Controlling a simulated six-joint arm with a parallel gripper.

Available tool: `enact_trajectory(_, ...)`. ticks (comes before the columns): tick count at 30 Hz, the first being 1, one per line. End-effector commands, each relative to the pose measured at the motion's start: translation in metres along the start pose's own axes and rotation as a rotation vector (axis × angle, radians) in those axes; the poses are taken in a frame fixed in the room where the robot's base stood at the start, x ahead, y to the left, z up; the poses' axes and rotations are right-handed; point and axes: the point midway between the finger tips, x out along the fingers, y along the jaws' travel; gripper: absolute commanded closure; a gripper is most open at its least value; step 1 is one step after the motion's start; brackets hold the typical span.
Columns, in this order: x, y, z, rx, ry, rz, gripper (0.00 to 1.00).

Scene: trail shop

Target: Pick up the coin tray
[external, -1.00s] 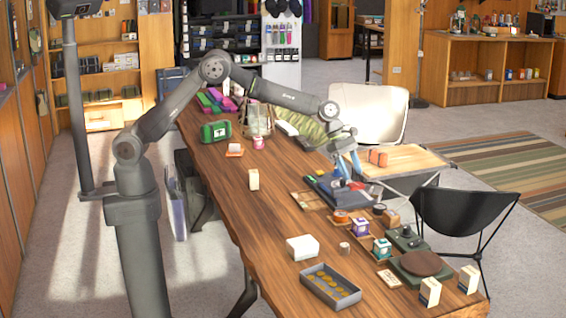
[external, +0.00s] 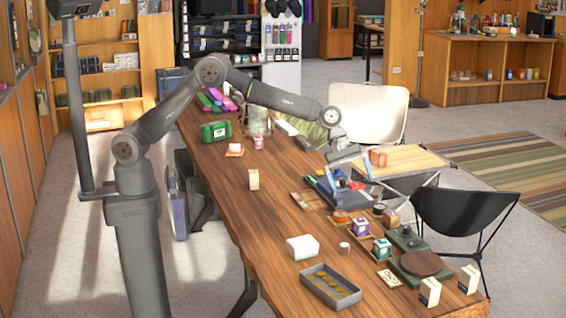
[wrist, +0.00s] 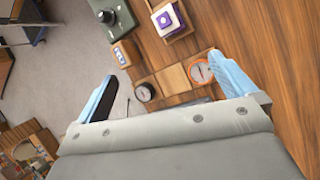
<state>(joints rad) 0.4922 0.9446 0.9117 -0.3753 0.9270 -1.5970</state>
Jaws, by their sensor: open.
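The coin tray (external: 345,299) is a grey open rectangular tray with several gold coins in it. It lies flat on the near part of the long wooden table in the external view. My gripper (external: 350,178) is open and empty, farther back along the table and well apart from the tray. In the wrist view, its two blue fingers (wrist: 163,72) are spread wide, with small goods between and beyond them. The coin tray does not show in the wrist view.
A white box (external: 302,247) and a small round cylinder (external: 344,248) stand behind the tray. To its right are a brown disc on a green base (external: 420,264) and small boxes (external: 429,292). An orange ring (wrist: 200,70) lies near my fingers. Bare table lies left of the tray.

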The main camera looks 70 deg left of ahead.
Motion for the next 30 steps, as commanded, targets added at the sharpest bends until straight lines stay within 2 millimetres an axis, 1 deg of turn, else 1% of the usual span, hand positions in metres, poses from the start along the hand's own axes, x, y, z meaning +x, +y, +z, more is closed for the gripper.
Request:
enact_trajectory(1, 0.005, -0.005, 0.019, 0.128, -0.002, -0.009, 0.0)
enact_trajectory(2, 0.007, -0.008, 0.029, 0.209, -0.002, -0.014, 0.0)
enact_trajectory(3, 0.01, -0.012, 0.043, 0.318, -0.003, -0.021, 0.0)
enact_trajectory(11, 0.025, -0.044, 0.128, 1.027, -0.024, -0.057, 0.0)
enact_trajectory(12, 0.027, -0.05, 0.141, 1.136, -0.029, -0.062, 0.0)
enact_trajectory(17, 0.033, -0.076, 0.191, 1.569, -0.053, -0.078, 0.0)
enact_trajectory(18, 0.035, -0.082, 0.203, 1.679, -0.059, -0.081, 0.0)
enact_trajectory(21, 0.038, -0.1, 0.233, 1.946, -0.079, -0.087, 0.0)
enact_trajectory(24, 0.039, -0.117, 0.26, 2.189, -0.098, -0.09, 0.0)
enact_trajectory(27, 0.04, -0.13, 0.279, 2.38, -0.114, -0.09, 0.0)
enact_trajectory(30, 0.041, -0.139, 0.292, 2.508, -0.125, -0.09, 0.0)
